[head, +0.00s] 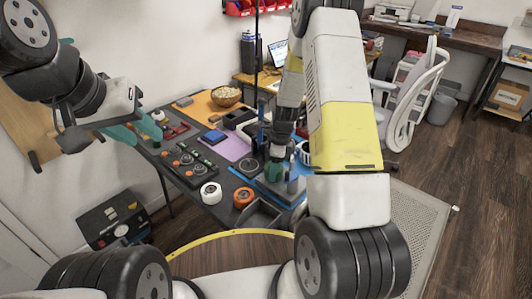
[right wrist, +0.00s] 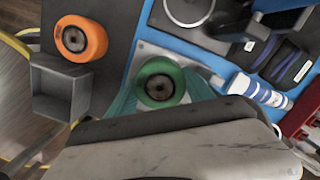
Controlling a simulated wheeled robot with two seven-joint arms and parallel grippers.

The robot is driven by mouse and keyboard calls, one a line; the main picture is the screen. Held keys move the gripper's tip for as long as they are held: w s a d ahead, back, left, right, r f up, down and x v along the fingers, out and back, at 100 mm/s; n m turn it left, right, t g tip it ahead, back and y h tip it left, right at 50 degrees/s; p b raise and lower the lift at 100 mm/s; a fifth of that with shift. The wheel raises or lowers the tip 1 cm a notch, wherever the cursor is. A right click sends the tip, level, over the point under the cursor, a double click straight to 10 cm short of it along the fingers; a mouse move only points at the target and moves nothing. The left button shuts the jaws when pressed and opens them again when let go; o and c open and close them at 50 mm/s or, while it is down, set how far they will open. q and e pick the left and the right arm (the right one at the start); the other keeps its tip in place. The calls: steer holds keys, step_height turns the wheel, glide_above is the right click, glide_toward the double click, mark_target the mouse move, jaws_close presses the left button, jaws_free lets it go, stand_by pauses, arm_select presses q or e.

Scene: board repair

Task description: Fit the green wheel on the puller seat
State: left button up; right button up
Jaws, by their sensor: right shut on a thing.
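The green wheel (right wrist: 160,82), with a dark hub, is between the teal fingers of my right gripper (right wrist: 161,92) in the right wrist view. The gripper is shut on it. The wheel is over a pale metal plate (right wrist: 143,52) on a blue mat; I cannot tell whether it touches the plate or what seat is under it. In the head view the green wheel (head: 275,172) shows small below my right arm. My left gripper (head: 143,132) is at the left, its teal fingers apart and empty, above the table's left edge.
An orange wheel (head: 243,197) and a white wheel (head: 211,193) stand near the table's front edge. A grey open box (right wrist: 62,88) is beside the mat in the wrist view. A wooden bowl (head: 226,96) and several small parts fill the table's back and left.

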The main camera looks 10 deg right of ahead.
steer(key=shift+d+f, duration=0.2)
steer(key=shift+d, duration=0.05)
stand_by(0.6)
steer(key=o, duration=1.8)
steer(key=shift+w, duration=0.1)
steer(key=shift+c, duration=0.2)
steer(key=shift+w+d+r, duration=0.1)
steer(key=shift+w+r, duration=0.05)
steer(key=shift+r, duration=2.95)
steer(key=shift+a+r, duration=0.2)
steer(key=shift+r, duration=0.3)
